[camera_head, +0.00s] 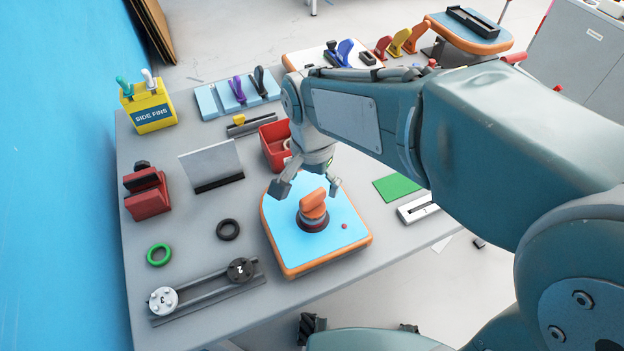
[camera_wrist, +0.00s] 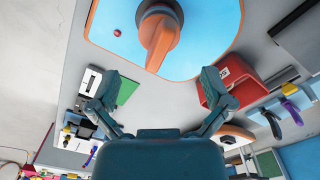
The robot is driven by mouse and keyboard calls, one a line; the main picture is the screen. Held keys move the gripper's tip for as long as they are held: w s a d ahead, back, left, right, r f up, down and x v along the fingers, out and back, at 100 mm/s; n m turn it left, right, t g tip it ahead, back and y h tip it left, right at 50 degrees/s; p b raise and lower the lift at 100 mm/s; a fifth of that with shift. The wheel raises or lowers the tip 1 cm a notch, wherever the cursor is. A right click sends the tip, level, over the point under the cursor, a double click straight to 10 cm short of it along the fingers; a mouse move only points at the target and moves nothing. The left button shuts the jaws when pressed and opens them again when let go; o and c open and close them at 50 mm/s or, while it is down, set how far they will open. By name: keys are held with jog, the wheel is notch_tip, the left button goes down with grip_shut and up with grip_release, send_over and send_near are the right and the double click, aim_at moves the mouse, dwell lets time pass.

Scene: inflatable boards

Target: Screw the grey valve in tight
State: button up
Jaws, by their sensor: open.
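A blue board with an orange edge (camera_head: 283,235) lies on the grey table. An orange knob (camera_head: 313,205) stands upright on it, on a dark round base; in the wrist view the knob (camera_wrist: 160,40) is at the top centre. My gripper (camera_head: 310,187) is open and empty just behind and above the knob, apart from it. In the wrist view its fingers (camera_wrist: 158,88) are spread wide, short of the knob. A light grey round part with pegs (camera_head: 163,300), possibly the grey valve, sits on the rail at the front left, beside a black round part (camera_head: 240,270).
A red bin (camera_head: 272,150) stands close behind the board. A green pad (camera_head: 397,187) and a white block (camera_head: 417,208) lie to its right. Black (camera_head: 228,229) and green (camera_head: 158,254) rings lie left. A yellow box (camera_head: 148,107) and a red stand (camera_head: 146,195) line the left edge.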

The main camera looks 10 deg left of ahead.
jog(key=shift+n, duration=0.6)
jog(key=n, duration=0.4)
jog(key=shift+n, duration=0.4)
jog(key=n, duration=0.3)
jog(key=n, duration=0.4)
